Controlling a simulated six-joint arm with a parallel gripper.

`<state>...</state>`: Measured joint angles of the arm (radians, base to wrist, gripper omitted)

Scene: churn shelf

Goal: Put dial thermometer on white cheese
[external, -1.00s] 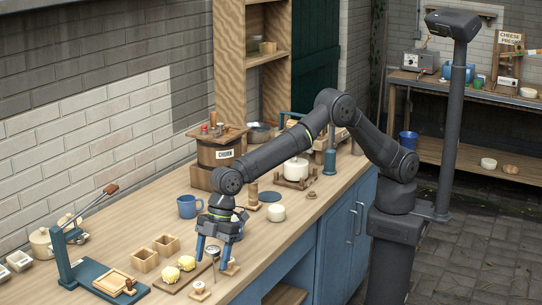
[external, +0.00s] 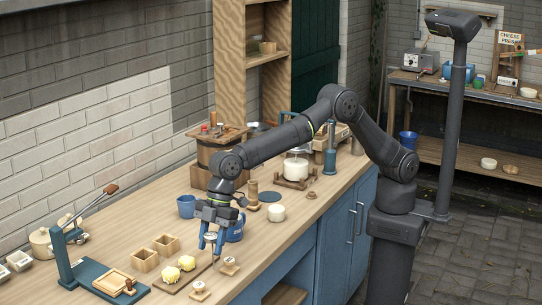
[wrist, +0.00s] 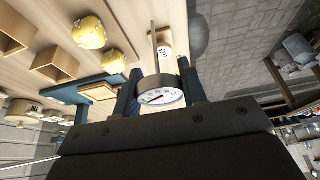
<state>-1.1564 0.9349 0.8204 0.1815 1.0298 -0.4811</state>
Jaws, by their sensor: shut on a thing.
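My gripper (external: 212,242) is shut on the dial thermometer (external: 211,237), above the front part of the bench. In the wrist view the thermometer's round white dial (wrist: 161,97) sits between the two fingers of my gripper (wrist: 160,86). Its thin stem extends away from the fingers and points down toward the bench in the external view. A white cylindrical block (external: 296,168), which looks like the white cheese, stands on a wooden rack farther back. A smaller rounded white item (external: 276,213) stands nearer; I cannot tell exactly what it is.
Yellow butter lumps (external: 187,263) lie on a board left of my gripper, beside wooden boxes (external: 145,260). A blue mug (external: 235,232) stands close behind my gripper, another blue mug (external: 187,206) farther left. A wooden churn (external: 212,155) stands behind. Small labelled stands (external: 198,291) are near the front edge.

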